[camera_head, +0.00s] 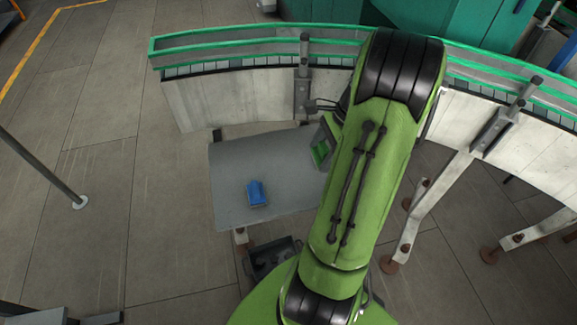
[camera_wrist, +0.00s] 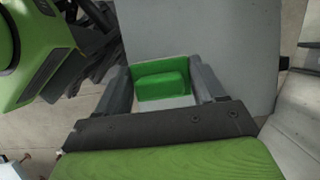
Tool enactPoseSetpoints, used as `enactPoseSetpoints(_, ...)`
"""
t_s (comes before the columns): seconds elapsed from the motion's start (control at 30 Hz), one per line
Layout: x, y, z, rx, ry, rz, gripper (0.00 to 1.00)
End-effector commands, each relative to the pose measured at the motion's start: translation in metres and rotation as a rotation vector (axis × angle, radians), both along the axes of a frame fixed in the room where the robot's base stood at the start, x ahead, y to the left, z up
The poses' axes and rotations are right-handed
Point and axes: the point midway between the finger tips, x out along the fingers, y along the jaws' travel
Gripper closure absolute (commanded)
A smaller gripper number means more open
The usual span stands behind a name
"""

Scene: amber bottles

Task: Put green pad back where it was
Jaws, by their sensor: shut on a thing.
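The green pad (camera_wrist: 162,82) sits between the two fingers of my gripper (camera_wrist: 163,98) in the wrist view. My gripper is shut on it. In the head view the green pad (camera_head: 320,152) shows beside my arm, over or at the right part of the grey table (camera_head: 232,165). I cannot tell whether the pad touches the table. My arm hides much of the gripper and the table's right side in the head view.
A blue object (camera_head: 256,193) lies on the table, left of the pad. A curved conveyor with green rails (camera_head: 235,45) runs behind the table. A dark bin (camera_head: 272,258) is below the table's front edge. The table's left part is clear.

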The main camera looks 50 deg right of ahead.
Motion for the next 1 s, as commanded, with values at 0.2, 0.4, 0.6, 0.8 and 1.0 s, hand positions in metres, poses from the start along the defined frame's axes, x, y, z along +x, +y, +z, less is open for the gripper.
enactPoseSetpoints(0.2, -0.001, 0.001, -0.038, 0.005, 0.004, -0.003, 0.75)
enactPoseSetpoints(0.4, -0.001, 0.001, -0.075, 0.003, 0.003, -0.003, 0.75)
enactPoseSetpoints(0.6, -0.001, 0.000, -0.102, 0.002, 0.001, -0.001, 0.75)
enactPoseSetpoints(0.8, -0.001, 0.000, -0.101, 0.000, 0.000, -0.001, 0.75)
enactPoseSetpoints(1.0, -0.001, 0.000, -0.102, 0.001, 0.001, -0.001, 0.13)
